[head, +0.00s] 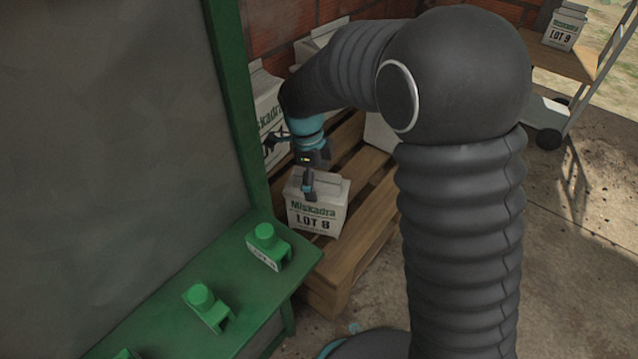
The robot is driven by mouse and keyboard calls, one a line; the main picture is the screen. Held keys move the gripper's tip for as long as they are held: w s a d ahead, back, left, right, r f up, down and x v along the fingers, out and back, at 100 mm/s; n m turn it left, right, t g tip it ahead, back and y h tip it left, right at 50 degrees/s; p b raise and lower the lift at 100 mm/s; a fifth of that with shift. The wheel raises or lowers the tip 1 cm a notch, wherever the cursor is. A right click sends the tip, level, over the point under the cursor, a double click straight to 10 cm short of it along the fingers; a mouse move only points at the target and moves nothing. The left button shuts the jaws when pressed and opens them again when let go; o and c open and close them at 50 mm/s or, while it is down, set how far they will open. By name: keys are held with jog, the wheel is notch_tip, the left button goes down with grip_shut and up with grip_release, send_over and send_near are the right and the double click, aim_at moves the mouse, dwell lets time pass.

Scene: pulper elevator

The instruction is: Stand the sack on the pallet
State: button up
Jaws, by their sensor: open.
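A small off-white sack (318,216) marked "Miskadra LOT 8" stands upright on the wooden pallet (352,256), near its front end. My gripper (310,184) is open at the top of this sack, pointing down. One dark finger overlaps the sack's upper front face; whether it touches cannot be told. The other finger is not clearly seen. My arm hides part of the pallet and what stands at its back.
Larger Miskadra sacks (267,108) stand behind, against the brick wall (290,38). A green ledge (165,318) with green knobbed blocks (266,244) is at left, beside a green post (238,100). A cart (590,62) at upper right carries a "LOT 9" sack (564,28). The right floor is clear.

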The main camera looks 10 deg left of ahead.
jog(key=r, duration=0.3)
jog(key=a+r+p, duration=0.1)
jog(key=r, duration=0.6)
jog(key=shift+w+a+r, duration=0.1)
jog(key=shift+a+r, duration=0.1)
jog(key=shift+a, duration=0.1)
jog(key=shift+d+r, duration=0.1)
jog(key=shift+d, duration=0.05)
jog(key=s+d+r+n+t+y, duration=0.1)
jog(key=s+d+r+n, duration=0.35)
jog(key=d, duration=0.35)
jog(key=s+d+r+n+t+y, duration=0.1)
jog(key=s+d+r+n+t, duration=0.1)
jog(key=s+d+r+n, duration=0.45)
jog(key=s+d+f+n+t, duration=0.2)
jog(key=s+d+f+n, duration=0.1)
jog(key=s+d+n, duration=0.5)
jog(key=shift+s+d+f+n+t, duration=0.3)
jog(key=shift+s+d+f+t, duration=0.1)
jog(key=shift+s+d, duration=0.7)
